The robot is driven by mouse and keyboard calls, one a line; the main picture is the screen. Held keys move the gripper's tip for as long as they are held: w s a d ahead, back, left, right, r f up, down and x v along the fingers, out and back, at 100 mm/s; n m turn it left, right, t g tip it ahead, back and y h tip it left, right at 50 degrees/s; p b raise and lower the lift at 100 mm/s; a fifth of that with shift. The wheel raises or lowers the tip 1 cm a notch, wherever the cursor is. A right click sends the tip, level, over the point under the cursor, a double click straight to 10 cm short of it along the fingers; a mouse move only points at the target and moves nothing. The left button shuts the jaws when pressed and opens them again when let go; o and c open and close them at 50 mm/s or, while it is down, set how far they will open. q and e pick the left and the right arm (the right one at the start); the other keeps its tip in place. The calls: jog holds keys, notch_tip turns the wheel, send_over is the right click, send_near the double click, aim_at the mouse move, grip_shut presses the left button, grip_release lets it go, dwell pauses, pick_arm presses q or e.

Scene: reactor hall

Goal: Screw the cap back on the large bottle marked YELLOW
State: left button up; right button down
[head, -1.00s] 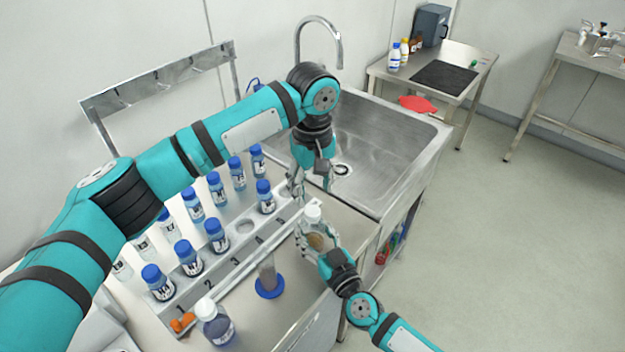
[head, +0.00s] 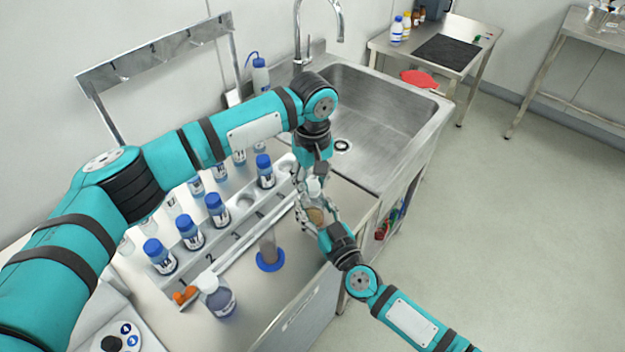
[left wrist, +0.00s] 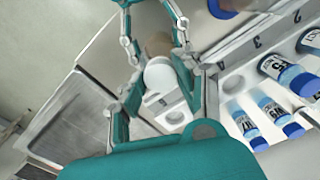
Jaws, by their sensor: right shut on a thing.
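A clear bottle (head: 315,215) with yellow-brown contents and a rounded white top (head: 314,188) is held upright near the counter's right edge. My right gripper (head: 312,224) is shut on its body. I cannot read a mark on it. My left gripper (head: 310,192) points down over the bottle, with its fingers on either side of the top. In the left wrist view the white top (left wrist: 160,76) lies between the spread fingers, with a small gap visible. The brownish body (left wrist: 158,43) shows behind it. Whether the top is a separate cap is unclear.
A white rack (head: 245,205) with several blue-capped bottles stands to the left. A cylinder with a blue base (head: 270,260) and a white-topped bottle (head: 216,296) stand in front. Orange pieces (head: 185,293) lie nearby. The sink (head: 385,110) is behind.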

pick_arm(q)
grip_shut()
jog(key=m, duration=1)
jog(key=shift+m, duration=0.4)
jog(key=m, duration=0.6)
jog(key=shift+m, duration=0.4)
jog(key=m, duration=0.7)
jog(key=shift+a, duration=0.1)
jog(key=o, duration=0.6)
grip_release()
